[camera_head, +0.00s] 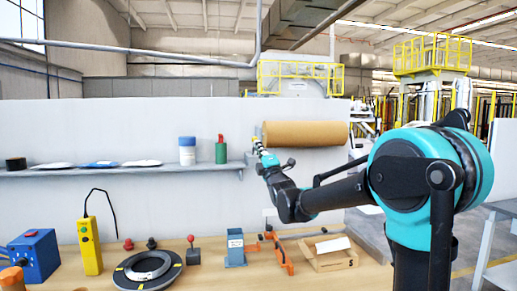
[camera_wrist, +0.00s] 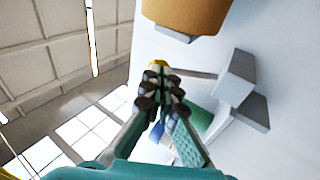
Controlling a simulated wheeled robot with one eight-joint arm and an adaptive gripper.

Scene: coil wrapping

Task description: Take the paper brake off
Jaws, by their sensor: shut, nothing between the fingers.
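The brown paper roll (camera_head: 305,134) hangs level on the pale wall; its end shows at the top of the wrist view (camera_wrist: 190,14). A thin grey bar (camera_wrist: 195,73) runs from a grey block (camera_wrist: 236,78) toward my fingertips. A small yellow tip (camera_wrist: 158,63) shows just beyond them; in the head view a yellow tip (camera_head: 257,144) is at the roll's left end. I take the bar and tip to be the paper brake. My gripper (camera_head: 264,156) is shut and empty; it also shows in the wrist view (camera_wrist: 161,76). Whether it touches the tip is unclear.
A wall shelf (camera_head: 120,170) left of the roll holds a green canister (camera_head: 221,150) and a white jar with blue lid (camera_head: 187,151). The table below holds a black ring (camera_head: 147,270), a yellow controller (camera_head: 89,246), a blue stand (camera_head: 235,248) and an open carton (camera_head: 329,257).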

